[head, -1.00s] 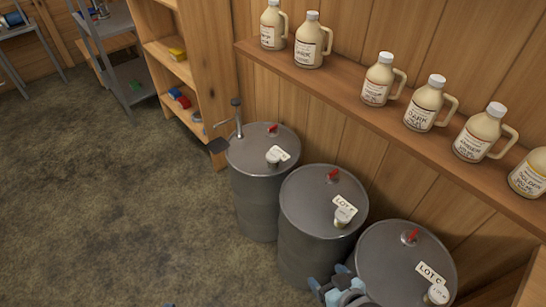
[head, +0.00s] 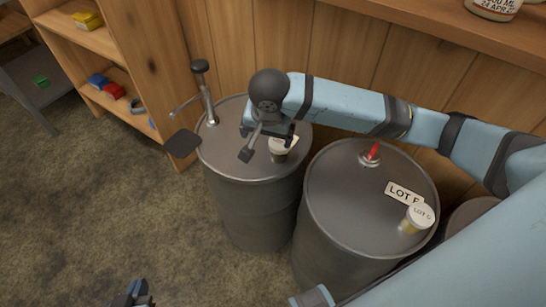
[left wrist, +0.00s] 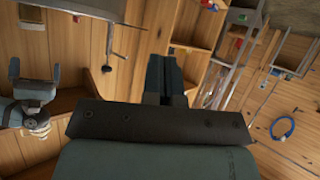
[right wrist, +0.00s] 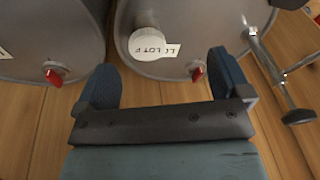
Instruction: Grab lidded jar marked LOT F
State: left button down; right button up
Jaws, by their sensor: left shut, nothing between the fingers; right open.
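In the head view this jar (head: 283,146) is partly covered by my right gripper (head: 268,142), which hangs over the drum top. My right gripper is open; in the right wrist view its fingers (right wrist: 164,75) are spread, with the jar ahead of the gap and not between them. My left gripper (head: 133,294) is shut and empty, low at the bottom edge, away from the drums; its closed fingers (left wrist: 165,78) show in the left wrist view.
The middle drum (head: 335,200) has a red valve (head: 372,152), a LOT tag (head: 403,193) and another lidded jar (head: 417,217). A pump (head: 205,95) rises at the left drum's far left edge. A wooden wall stands behind. The floor at left is open.

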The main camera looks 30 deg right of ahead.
aim_at(280, 143)
jog(key=shift+m+h, duration=0.8)
jog(key=shift+h, duration=0.1)
jog(key=w+d+f+b, duration=0.1)
jog(key=f, duration=0.1)
jog(key=d+f+b, duration=0.1)
jog(key=d+f, duration=0.1)
jog(key=f, duration=0.1)
jog(key=w+d+f+b, duration=0.1)
jog(key=d+f+b, duration=0.1)
jog(key=f, duration=0.1)
jog(key=shift+w, duration=0.35)
jog(key=shift+g, duration=0.3)
jog(key=x, duration=0.1)
jog(key=b+x, duration=0.1)
jog(key=x, duration=0.1)
jog(key=b+x, duration=0.1)
jog(key=shift+w+f, duration=0.2)
jog(key=shift+w, duration=0.1)
jog(key=shift+d+f, duration=0.1)
jog(key=shift+f, duration=0.15)
pick_arm(q)
jog(key=w+d+r+t+h, duration=0.1)
jog(key=w+d+r+t, duration=0.1)
jog(key=w, duration=0.1)
jog(key=shift+d+r+t+h, duration=0.1)
jog(key=shift+d+t+h, duration=0.2)
jog(key=shift+d+h, duration=0.1)
pick_arm(e)
jog(key=c, duration=1.1)
